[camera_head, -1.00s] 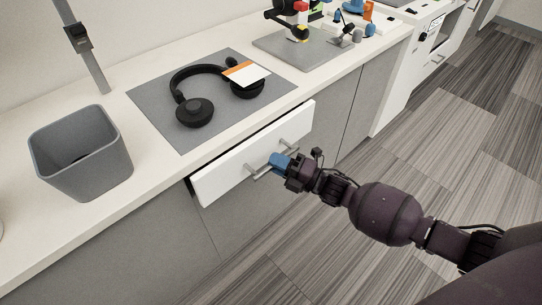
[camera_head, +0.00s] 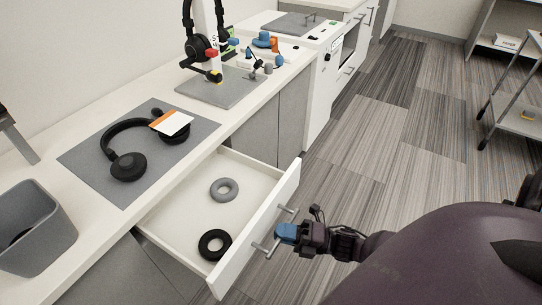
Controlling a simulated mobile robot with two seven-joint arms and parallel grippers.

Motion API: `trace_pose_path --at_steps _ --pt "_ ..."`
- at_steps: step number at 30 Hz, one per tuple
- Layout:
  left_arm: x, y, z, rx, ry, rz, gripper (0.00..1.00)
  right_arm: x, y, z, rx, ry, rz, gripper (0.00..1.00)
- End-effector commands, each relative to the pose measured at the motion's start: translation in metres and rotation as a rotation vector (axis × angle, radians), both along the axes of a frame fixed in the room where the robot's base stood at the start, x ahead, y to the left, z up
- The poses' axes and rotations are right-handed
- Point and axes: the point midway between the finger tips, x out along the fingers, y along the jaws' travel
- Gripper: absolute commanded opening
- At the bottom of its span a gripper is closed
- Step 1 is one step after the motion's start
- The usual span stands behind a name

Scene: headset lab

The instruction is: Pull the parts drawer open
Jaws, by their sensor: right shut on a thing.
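The white parts drawer (camera_head: 257,238) stands well out from the counter, and its inside shows. A grey ring (camera_head: 224,189) and a black ring (camera_head: 214,245) lie apart on its floor. My left gripper is not in view.
Black headphones with an orange and white card lie on a grey mat (camera_head: 82,160) above the drawer. A grey bin (camera_head: 48,222) stands at the left. A grey plate (camera_head: 205,93) with small tools is further back. The floor right of the drawer is clear.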

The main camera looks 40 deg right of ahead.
Motion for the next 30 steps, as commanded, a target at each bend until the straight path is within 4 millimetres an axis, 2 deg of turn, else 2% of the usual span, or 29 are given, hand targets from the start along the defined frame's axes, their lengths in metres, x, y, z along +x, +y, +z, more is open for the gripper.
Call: trace_pose_path --at_steps 6,16,17,21,30 --pt "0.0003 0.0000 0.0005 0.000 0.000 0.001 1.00 -0.0088 -0.0037 0.0001 -0.001 -0.001 -0.001 0.00" --pt "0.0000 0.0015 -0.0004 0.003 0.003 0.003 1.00 -0.0092 -0.0039 -0.0002 0.000 0.000 -0.001 0.00" --pt "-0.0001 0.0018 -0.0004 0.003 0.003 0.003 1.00 -0.0092 -0.0039 -0.0002 0.000 0.000 -0.001 0.18" --pt "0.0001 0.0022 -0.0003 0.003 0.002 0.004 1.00 -0.0091 -0.0038 -0.0001 0.000 0.000 -0.001 0.39" --pt "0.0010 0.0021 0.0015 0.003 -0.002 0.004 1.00 -0.0099 -0.0044 -0.0003 0.000 0.000 0.000 0.39"
